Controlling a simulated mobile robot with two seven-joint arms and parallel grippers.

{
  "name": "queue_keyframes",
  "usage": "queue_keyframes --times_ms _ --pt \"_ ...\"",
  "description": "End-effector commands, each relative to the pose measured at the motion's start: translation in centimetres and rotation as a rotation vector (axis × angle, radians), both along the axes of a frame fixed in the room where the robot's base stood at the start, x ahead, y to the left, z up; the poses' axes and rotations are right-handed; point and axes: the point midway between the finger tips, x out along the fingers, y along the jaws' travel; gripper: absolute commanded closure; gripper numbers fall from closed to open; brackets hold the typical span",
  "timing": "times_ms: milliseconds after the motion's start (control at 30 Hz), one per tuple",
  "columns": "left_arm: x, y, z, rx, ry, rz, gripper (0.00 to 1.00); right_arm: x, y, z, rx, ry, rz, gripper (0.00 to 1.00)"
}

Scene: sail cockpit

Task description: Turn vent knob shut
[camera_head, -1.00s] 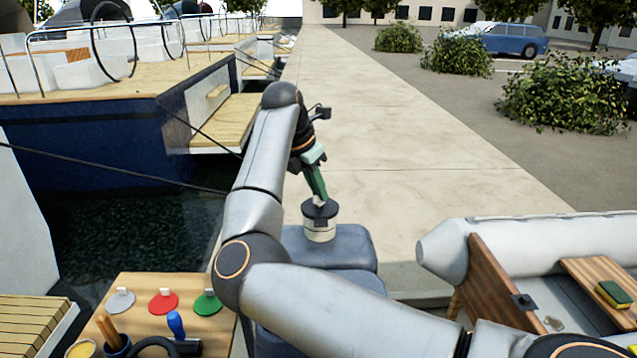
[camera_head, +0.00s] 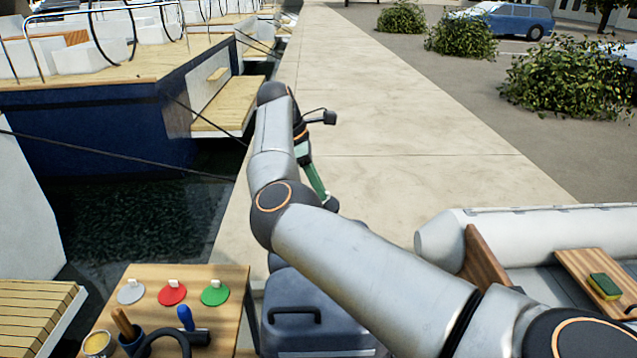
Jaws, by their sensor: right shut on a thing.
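The vent knob (camera_head: 332,204) is a dark disc-shaped piece, and only a small edge of it shows past my right arm. My right gripper (camera_head: 325,197), with green fingers, reaches down to it and is shut on it. The pale vent body under the knob is hidden behind my arm. My left gripper is not in view.
A blue-grey box with a black handle (camera_head: 295,314) stands below my arm. A wooden table (camera_head: 222,272) at lower left holds coloured discs and tools. A grey dinghy (camera_head: 500,232) lies at right, a moored blue boat (camera_head: 90,130) at left. The pale walkway (camera_head: 400,120) is clear.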

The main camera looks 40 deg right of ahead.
Motion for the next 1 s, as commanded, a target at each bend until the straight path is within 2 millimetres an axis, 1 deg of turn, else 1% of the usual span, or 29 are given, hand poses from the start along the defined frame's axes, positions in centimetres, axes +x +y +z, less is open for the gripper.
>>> queue_keyframes --times_ms 233,567,600,833,867,1000 --pt "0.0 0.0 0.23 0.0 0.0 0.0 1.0 0.02 0.0 0.01 0.002 -0.001 -0.031 1.0" --pt "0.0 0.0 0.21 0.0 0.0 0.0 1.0 0.01 0.01 -0.03 0.003 -0.002 -0.033 1.0" --pt "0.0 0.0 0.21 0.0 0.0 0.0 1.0 0.01 0.01 -0.03 0.003 -0.002 -0.033 0.87" --pt "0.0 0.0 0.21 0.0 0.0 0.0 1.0 0.0 0.0 -0.02 0.002 -0.001 -0.032 0.61" --pt "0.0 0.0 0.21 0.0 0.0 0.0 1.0 0.0 0.0 -0.03 0.002 -0.001 -0.032 0.6" --pt "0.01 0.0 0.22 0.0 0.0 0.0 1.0 0.01 -0.01 -0.02 0.001 0.0 -0.03 0.6"
